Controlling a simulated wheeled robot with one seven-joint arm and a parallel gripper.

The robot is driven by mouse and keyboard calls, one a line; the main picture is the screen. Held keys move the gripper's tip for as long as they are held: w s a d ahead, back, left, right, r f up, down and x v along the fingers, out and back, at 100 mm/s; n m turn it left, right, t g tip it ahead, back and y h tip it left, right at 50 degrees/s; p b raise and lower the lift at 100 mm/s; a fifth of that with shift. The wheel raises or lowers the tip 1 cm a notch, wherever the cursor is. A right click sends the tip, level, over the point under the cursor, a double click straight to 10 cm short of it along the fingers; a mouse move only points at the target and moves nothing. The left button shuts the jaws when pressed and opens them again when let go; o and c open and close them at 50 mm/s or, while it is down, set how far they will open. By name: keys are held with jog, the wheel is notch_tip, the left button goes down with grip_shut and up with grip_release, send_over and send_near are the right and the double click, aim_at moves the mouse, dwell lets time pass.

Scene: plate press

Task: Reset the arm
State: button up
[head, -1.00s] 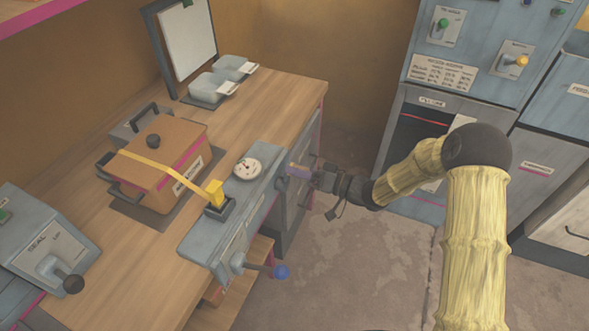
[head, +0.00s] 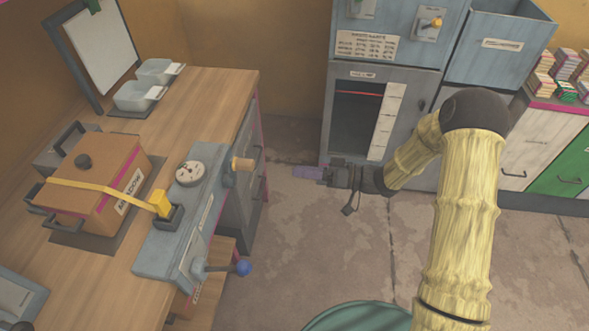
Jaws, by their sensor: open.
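My gripper (head: 308,173) is at the end of my yellow-sleeved arm (head: 468,190), in the middle of the head view. It is open, with its purple fingers pointing left and nothing seen between them. It hangs over the floor, apart from the grey-blue press panel (head: 185,222) on the bench. A wooden knob (head: 243,164) sticks out from that panel, to the left of my gripper with a gap between them.
The wooden bench (head: 205,100) stands at left with a strapped brown box (head: 108,202), a round gauge (head: 190,173) and a blue-knobbed lever (head: 242,268). A grey-blue cabinet (head: 345,75) stands behind my gripper. Bare floor (head: 310,235) lies between bench and cabinet.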

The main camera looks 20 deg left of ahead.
jog(key=shift+w, duration=0.1)
dwell(0.4)
jog(key=w+d+r+m+t+h, duration=0.1)
jog(key=w+d+m+t+h, duration=0.2)
jog(key=w+d+t+h, duration=0.4)
jog(key=s+d+r+m+t+h, duration=0.1)
jog(key=d+r+m+t+h, duration=0.2)
jog(key=d+h, duration=0.75)
jog(key=s+d+r+m+g, duration=0.1)
jog(key=s+d+m+g, duration=0.1)
jog(key=s+d, duration=0.5)
jog(key=s+d+r+m+g, duration=0.1)
jog(key=s+d+m+g, duration=0.2)
jog(key=s, duration=0.8)
jog(key=w+p+v, duration=0.2)
jog(key=p+v, duration=1.1)
jog(key=shift+w+r+p, duration=0.25)
jog(key=shift+w+p, duration=0.15)
jog(key=shift+w, duration=0.05)
